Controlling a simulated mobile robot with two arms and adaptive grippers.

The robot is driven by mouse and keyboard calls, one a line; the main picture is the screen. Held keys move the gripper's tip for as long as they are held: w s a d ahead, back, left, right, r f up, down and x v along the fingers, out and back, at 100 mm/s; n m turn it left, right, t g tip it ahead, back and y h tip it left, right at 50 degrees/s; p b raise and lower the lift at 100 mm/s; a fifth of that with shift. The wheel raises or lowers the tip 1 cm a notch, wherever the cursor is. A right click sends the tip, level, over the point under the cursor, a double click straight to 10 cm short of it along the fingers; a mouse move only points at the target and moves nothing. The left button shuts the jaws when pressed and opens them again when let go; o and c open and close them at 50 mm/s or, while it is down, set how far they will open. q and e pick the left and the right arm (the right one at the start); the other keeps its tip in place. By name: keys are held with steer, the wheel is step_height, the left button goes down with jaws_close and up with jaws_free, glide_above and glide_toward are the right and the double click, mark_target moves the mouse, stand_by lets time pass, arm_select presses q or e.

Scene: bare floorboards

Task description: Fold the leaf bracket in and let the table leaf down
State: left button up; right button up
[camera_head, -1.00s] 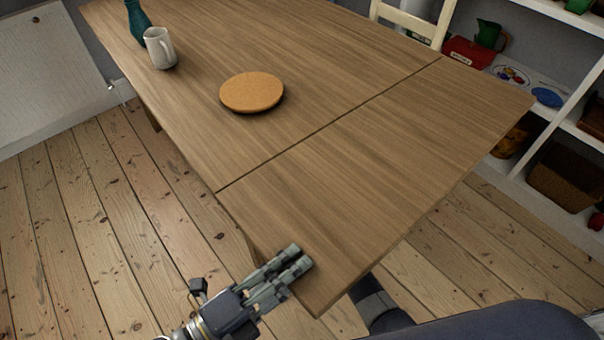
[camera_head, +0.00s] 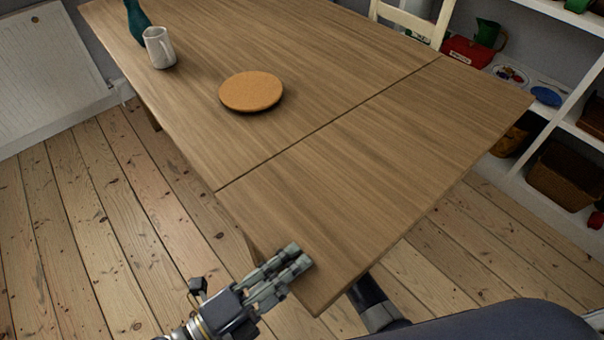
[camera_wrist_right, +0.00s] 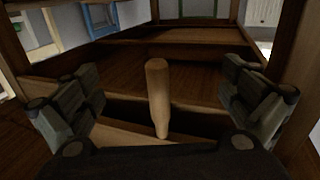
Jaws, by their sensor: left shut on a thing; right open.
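The table leaf (camera_head: 400,150) is the near right section of the wooden table. It lies level with the main top (camera_head: 310,60), with a thin seam between them. My left gripper (camera_head: 295,260) is shut on the near left corner edge of the leaf. My right gripper is hidden under the leaf in the head view. In the right wrist view my right gripper (camera_wrist_right: 170,105) is open, with a finger on each side of an upright pale wooden peg (camera_wrist_right: 157,95), apart from it. The peg appears to be the bracket's handle; how the bracket sits is hard to tell.
A round cork mat (camera_head: 252,92), a white jug (camera_head: 159,48) and a teal vase (camera_head: 136,20) stand on the main top. A cream chair (camera_head: 412,22) is behind the table, and white shelves (camera_head: 530,180) stand at the right. The leaf's top is clear.

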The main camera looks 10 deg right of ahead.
arm_select(q)
steer(key=shift+r, duration=0.4)
arm_select(e)
steer(key=shift+s+d+f, duration=0.15)
steer(key=shift+s+f, duration=0.15)
steer(key=shift+s, duration=0.5)
steer(key=shift+s+d+f, duration=0.1)
steer(key=shift+s+f, duration=0.25)
steer(key=shift+s, duration=0.4)
steer(key=shift+s+d+f, duration=0.15)
steer(key=shift+s+f, duration=0.15)
steer(key=shift+s, duration=0.5)
steer(key=shift+s, duration=0.1)
arm_select(q)
steer(key=o, duration=2.1)
steer(key=shift+w+d+f, duration=0.1)
steer(key=shift+w+d, duration=0.05)
steer(key=shift+d, duration=0.05)
steer(key=shift+c, duration=0.2)
arm_select(e)
steer(key=s+d, duration=0.2)
steer(key=s, duration=0.9)
steer(key=shift+s+d, duration=0.15)
steer(key=shift+s, duration=0.1)
arm_select(q)
steer(key=shift+a, duration=0.1)
